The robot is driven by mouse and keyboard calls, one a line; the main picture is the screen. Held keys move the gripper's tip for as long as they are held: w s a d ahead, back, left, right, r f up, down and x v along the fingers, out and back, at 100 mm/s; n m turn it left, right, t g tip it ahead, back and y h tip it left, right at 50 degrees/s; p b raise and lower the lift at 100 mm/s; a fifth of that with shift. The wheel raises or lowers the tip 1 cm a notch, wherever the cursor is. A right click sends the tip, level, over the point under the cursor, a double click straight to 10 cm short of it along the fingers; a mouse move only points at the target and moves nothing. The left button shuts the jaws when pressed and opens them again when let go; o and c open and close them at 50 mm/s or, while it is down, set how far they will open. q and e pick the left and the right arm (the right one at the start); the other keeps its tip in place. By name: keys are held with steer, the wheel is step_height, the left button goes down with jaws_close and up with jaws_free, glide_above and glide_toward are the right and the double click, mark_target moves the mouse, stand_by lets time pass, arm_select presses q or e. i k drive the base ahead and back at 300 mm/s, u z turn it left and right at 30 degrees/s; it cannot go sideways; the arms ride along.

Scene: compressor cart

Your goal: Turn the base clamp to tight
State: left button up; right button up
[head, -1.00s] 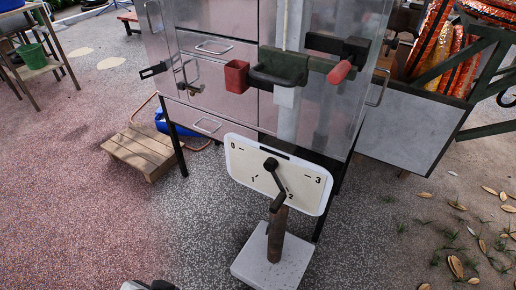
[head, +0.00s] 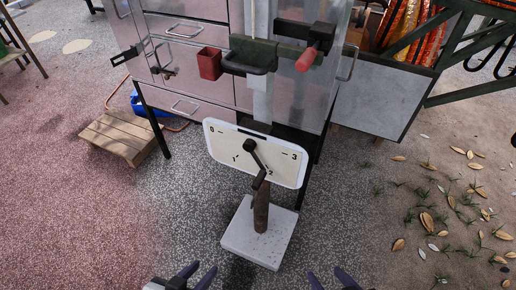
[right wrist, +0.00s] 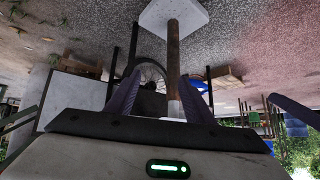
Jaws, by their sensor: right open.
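A white panel (head: 222,146) marked 0 to 3 carries a black crank lever (head: 256,158). The lever slants down to the right, its lower end by the top of a brown post (head: 261,212). The post stands upright on a pale square base plate (head: 240,240). I cannot tell for sure which part is the base clamp. My left gripper (head: 197,275) is at the bottom edge, open and empty, left of the plate. My right gripper (head: 329,279) is open and empty, right of the plate. In the right wrist view the post (right wrist: 173,55) shows beyond its fingers (right wrist: 160,100), apart from them.
A wooden step (head: 120,135) is at left. A grey board (head: 380,95) stands at right.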

mark_target(256, 196)
steer(key=u, duration=2)
steer(key=k, duration=1.1)
steer(key=z, duration=1.25)
steer(key=i, duration=0.5)
steer(key=u, duration=0.05)
